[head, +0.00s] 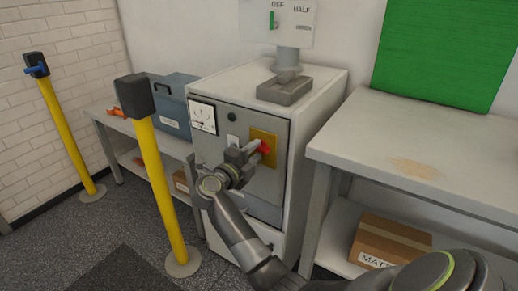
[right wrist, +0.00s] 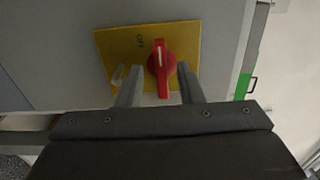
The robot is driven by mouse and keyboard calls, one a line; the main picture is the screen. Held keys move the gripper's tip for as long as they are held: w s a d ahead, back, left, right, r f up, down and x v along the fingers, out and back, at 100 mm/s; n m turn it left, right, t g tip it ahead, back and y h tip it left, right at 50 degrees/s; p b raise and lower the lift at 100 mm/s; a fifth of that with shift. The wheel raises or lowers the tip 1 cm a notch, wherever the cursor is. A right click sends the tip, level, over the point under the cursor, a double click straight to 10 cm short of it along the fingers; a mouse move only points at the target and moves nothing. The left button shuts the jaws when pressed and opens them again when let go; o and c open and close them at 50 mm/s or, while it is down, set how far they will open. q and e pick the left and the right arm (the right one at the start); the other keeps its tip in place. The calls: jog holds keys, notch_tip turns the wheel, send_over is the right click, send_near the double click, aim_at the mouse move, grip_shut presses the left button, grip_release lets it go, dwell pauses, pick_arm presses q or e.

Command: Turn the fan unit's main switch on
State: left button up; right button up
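The fan unit is a grey-white cabinet (head: 318,92) with a grey front panel. Its main switch is a red rotary knob (right wrist: 162,66) on a yellow plate (right wrist: 118,46); the knob's white mark points up in the right wrist view, beside small lettering that I cannot read surely. In the head view the red knob (head: 265,147) shows on the yellow plate (head: 267,136), partly covered by my gripper. My right gripper (right wrist: 160,82) is open, one finger on each side of the knob, with gaps visible. My left gripper is not in view.
The panel also has a dial gauge (head: 202,116). A grey tray (head: 285,90) sits on the cabinet, below a wall panel with a green lever (head: 273,20). A workbench (head: 400,135) stands right. Yellow posts (head: 163,190) stand left, near a blue case (head: 174,104).

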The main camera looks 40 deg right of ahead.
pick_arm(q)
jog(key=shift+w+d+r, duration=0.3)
pick_arm(e)
jog(key=shift+w+d+r, duration=0.1)
jog(key=shift+w+d, duration=0.05)
jog(key=shift+d, duration=0.3)
grip_shut()
